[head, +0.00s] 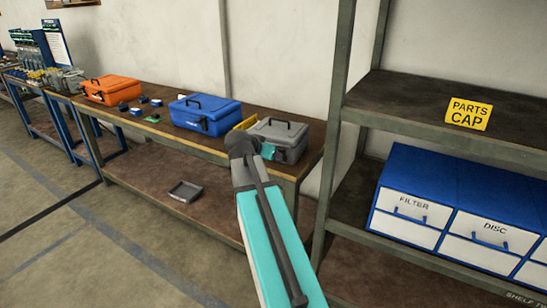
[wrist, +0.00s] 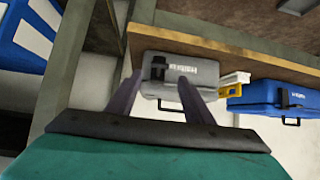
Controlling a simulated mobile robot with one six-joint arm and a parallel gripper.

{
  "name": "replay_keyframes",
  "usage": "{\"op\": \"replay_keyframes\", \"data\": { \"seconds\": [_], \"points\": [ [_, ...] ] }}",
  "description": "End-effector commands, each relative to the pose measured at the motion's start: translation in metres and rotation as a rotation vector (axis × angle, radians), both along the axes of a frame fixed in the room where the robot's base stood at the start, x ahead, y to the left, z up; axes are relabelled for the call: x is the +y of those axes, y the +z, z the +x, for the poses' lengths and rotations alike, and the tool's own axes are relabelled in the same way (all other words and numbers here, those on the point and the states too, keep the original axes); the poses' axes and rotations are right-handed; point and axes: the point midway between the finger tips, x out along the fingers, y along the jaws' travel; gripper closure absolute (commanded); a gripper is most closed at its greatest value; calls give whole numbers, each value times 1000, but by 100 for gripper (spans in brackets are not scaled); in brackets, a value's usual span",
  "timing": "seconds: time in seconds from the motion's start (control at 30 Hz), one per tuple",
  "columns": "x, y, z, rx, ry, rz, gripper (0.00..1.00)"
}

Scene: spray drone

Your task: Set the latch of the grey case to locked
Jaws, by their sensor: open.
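The grey case (head: 290,133) sits shut on the wooden workbench, near its right end, with its black handle on top. In the wrist view the grey case (wrist: 195,72) appears upside down ahead of my gripper. A black latch (wrist: 158,69) shows on its front, beside a pale label. My gripper (wrist: 159,80) is open and empty, its two dark fingers pointing at the case front, one to each side of the latch. I cannot tell whether they touch it. In the head view my arm hides part of the case front and its latch. The latch setting is too small to read.
A blue case (head: 205,115) and an orange case (head: 111,90) stand farther left on the workbench (head: 222,145). A yellow object (head: 247,122) lies beside the grey case. A metal shelf (head: 400,98) with blue drawer units (head: 455,190) stands close on the right.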

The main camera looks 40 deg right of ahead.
Motion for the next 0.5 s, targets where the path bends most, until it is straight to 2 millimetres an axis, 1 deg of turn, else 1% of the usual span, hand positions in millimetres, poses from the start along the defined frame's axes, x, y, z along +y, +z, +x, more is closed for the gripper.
{"op": "replay_keyframes", "data": {
  "seconds": [0.13, 0.47, 0.5],
  "points": [
    [7, 6, -4, 0, 0, 0, 53],
    [9, 7, -4, 0, 0, 1, 53],
    [9, 7, -4, 0, 0, 1, 58]
  ]
}}
